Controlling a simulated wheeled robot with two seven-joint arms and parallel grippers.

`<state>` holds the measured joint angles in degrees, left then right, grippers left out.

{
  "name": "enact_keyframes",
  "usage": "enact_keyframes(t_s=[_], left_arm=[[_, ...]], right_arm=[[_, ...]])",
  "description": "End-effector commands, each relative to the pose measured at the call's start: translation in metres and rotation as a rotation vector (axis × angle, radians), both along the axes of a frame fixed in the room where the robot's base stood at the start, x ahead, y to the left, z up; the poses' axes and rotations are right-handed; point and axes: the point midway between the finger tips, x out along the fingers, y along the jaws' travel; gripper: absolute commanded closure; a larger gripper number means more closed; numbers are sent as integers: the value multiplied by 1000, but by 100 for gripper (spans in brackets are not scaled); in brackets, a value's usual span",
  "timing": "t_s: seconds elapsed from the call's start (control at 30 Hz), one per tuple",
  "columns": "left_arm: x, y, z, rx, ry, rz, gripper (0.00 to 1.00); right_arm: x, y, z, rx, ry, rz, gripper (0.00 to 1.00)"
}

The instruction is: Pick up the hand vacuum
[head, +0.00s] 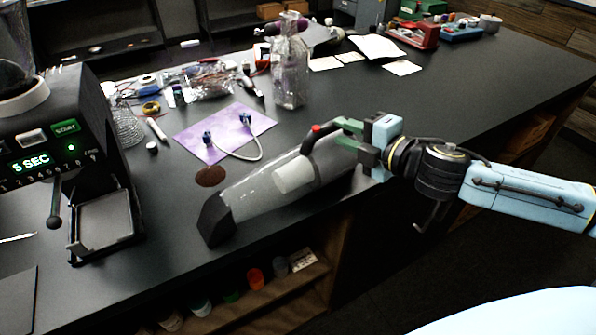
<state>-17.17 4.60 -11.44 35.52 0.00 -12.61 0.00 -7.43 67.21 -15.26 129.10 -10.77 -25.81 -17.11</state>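The hand vacuum (262,192) lies near the front edge of the dark counter. It has a clear grey body, a dark nozzle toward the lower left, and a black handle with a red button on top. My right gripper (357,141) is at the handle's rear end, with its dark green fingers spread to either side of it. The far finger and part of the handle overlap, so I cannot tell whether the fingers touch the handle. The vacuum's rear end is partly hidden by the gripper. My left gripper is not in view.
A brewer or grinder machine (62,140) stands at the left. Brown grounds (210,176) lie beside the vacuum near a purple mat (213,139) with a cable. A glass bottle (289,75) stands behind. Tools and parts clutter the back.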

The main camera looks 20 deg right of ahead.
Motion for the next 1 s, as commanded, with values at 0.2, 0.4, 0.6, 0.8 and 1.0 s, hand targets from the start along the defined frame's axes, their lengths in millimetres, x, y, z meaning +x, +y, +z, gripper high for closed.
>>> enact_keyframes(t_s=[0.2, 0.4, 0.6, 0.8, 1.0], left_arm=[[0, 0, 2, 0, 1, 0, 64], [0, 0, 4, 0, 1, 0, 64], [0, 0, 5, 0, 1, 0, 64], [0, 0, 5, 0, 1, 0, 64], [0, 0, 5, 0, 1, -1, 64]], right_arm=[[21, 6, -3, 2, -4, 0, 73], [37, 11, -7, 2, -3, 0, 73], [42, 13, -9, 0, 0, 1, 73], [41, 12, -9, 0, 0, 1, 79], [41, 13, -10, 0, 0, 1, 100]])
